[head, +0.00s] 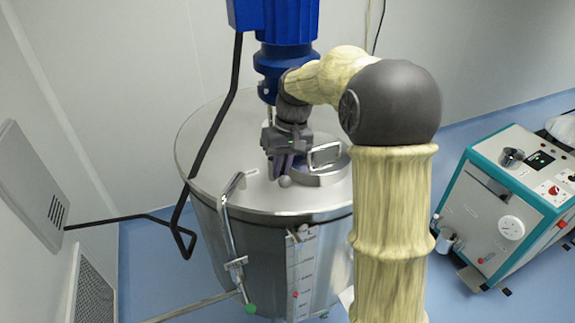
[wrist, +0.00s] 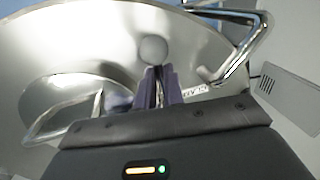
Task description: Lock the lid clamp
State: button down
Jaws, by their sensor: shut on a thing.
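The lid clamp shows mainly as a round grey ball knob (head: 285,181) on top of the steel tank, beside the small round hatch lid (head: 318,177). In the wrist view the knob (wrist: 153,49) sits just beyond my fingertips. My gripper (head: 283,166) points down at the clamp from above. Its two dark fingers (wrist: 159,80) are close together, shut on the clamp, whose gripped part is mostly hidden between them. A small white label (wrist: 196,90) lies beside the fingers. The hatch's looped handle (head: 325,154) stands up just right of my gripper.
A blue motor (head: 272,30) rises behind my gripper. A bent steel pipe (head: 228,215) and a black bar (head: 212,130) are at the tank's left. A wall panel (head: 32,187) stands further left. A teal-edged machine (head: 505,205) is at the right.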

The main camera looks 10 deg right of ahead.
jog(key=shift+s+d+f, duration=0.1)
jog(key=shift+s+f, duration=0.1)
jog(key=shift+f, duration=0.05)
jog(key=c, duration=1.5)
grip_release()
jog(key=shift+s+d+r, duration=0.1)
jog(key=shift+r, duration=0.15)
jog(key=shift+r, duration=0.2)
jog(key=d+r+b, duration=0.1)
jog(key=d+r, duration=0.2)
jog(key=r, duration=1.3)
jog(key=shift+w+d+r+b, duration=0.2)
jog(key=shift+w+r+b, duration=0.1)
jog(key=shift+w, duration=0.05)
